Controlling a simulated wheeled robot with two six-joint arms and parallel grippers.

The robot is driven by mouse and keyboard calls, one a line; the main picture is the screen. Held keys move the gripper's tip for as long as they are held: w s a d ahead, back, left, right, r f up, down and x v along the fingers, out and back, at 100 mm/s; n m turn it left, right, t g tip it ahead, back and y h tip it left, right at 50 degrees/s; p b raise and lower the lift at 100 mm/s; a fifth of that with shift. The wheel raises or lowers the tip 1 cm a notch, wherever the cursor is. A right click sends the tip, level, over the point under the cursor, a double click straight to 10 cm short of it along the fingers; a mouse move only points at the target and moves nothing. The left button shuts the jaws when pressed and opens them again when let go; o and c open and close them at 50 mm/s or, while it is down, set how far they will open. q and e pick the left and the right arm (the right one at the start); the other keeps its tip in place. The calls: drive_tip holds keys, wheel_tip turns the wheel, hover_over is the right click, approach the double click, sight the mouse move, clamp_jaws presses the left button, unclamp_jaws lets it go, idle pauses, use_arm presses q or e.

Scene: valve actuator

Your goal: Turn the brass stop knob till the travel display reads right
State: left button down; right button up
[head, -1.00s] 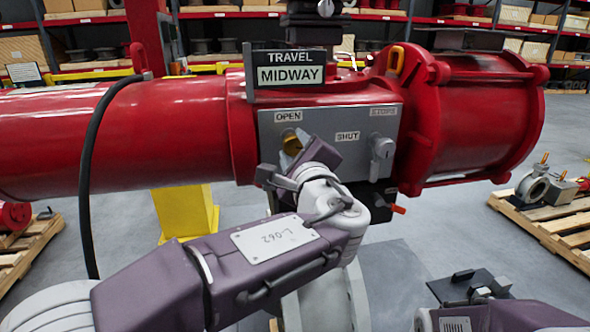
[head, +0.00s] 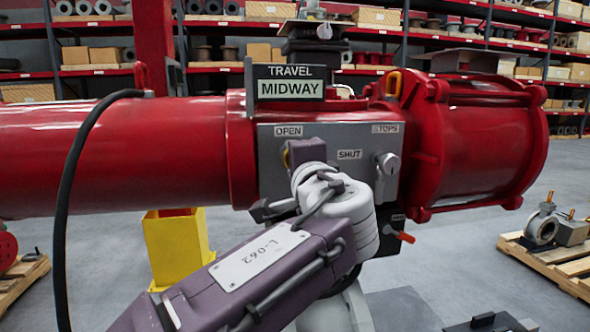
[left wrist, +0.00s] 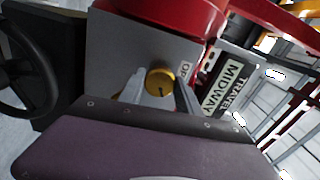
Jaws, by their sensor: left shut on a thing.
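The travel display (head: 290,89) on the red actuator reads MIDWAY; it also shows tilted in the left wrist view (left wrist: 229,82). The brass stop knob (left wrist: 159,78) is below the OPEN label on the grey panel (head: 335,170). In the left wrist view my left gripper (left wrist: 158,92) has a finger on each side of the knob and is shut on it. In the head view only a sliver of brass (head: 286,157) shows, as my left wrist hides the rest. My right gripper is out of view.
A SHUT label (head: 349,155) is mid-panel, and a grey key-like knob (head: 388,163) sits under the STOPS label at right. A black hose (head: 75,190) hangs at left. A pallet with parts (head: 565,258) stands right.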

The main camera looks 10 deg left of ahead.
use_arm(q)
drive_tip(key=shift+n, duration=0.3)
drive_tip(key=c, duration=0.8)
unclamp_jaws()
drive_tip(key=shift+c, duration=0.2)
drive_tip(key=b+v, duration=0.1)
drive_tip(key=v, duration=0.8)
drive_tip(key=shift+a, duration=0.1)
